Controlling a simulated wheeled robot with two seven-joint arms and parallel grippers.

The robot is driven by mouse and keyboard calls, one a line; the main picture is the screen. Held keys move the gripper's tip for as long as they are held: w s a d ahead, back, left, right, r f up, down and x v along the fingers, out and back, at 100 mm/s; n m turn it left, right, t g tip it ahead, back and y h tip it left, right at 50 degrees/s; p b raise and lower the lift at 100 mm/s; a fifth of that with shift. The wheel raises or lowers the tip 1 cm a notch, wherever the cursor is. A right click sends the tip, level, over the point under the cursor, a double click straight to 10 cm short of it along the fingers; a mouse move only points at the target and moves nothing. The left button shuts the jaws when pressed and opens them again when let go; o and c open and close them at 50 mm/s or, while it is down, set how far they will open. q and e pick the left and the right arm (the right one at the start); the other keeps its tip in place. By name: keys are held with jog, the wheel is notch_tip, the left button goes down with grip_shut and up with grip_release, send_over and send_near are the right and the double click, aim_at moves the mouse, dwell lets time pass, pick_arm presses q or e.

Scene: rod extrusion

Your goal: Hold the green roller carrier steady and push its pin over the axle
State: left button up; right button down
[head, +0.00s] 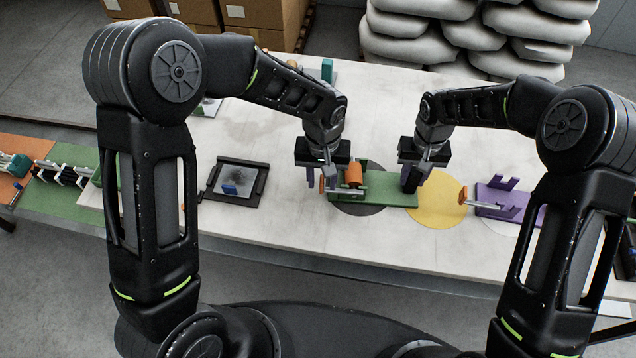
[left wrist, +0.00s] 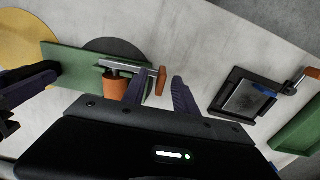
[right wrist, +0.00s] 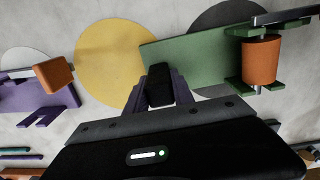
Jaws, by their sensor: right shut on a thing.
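The green roller carrier (head: 395,196) lies flat on the table, partly over a dark disc. An orange roller (head: 354,174) sits between its uprights. A metal pin (left wrist: 135,68) runs along the roller's end and has an orange knob (left wrist: 161,82) at its outer end. My left gripper (left wrist: 160,92) is open, with its two purple fingers apart on either side of the knob; I see no firm contact. It also shows in the head view (head: 325,180).
A purple carrier (head: 497,197) with an orange-ended pin (head: 470,202) lies to the right. A yellow disc (head: 436,212) lies beside the green carrier. A black-framed tray (head: 237,183) stands on the left. The table front is clear.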

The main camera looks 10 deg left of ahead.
jog(key=shift+d, duration=0.1)
pick_arm(q)
notch_tip(320, 180, up, 12)
dwell(0.5)
pick_arm(e)
jog(key=c, duration=1)
grip_release()
jog(key=shift+o, duration=0.4)
jog(key=o, duration=0.4)
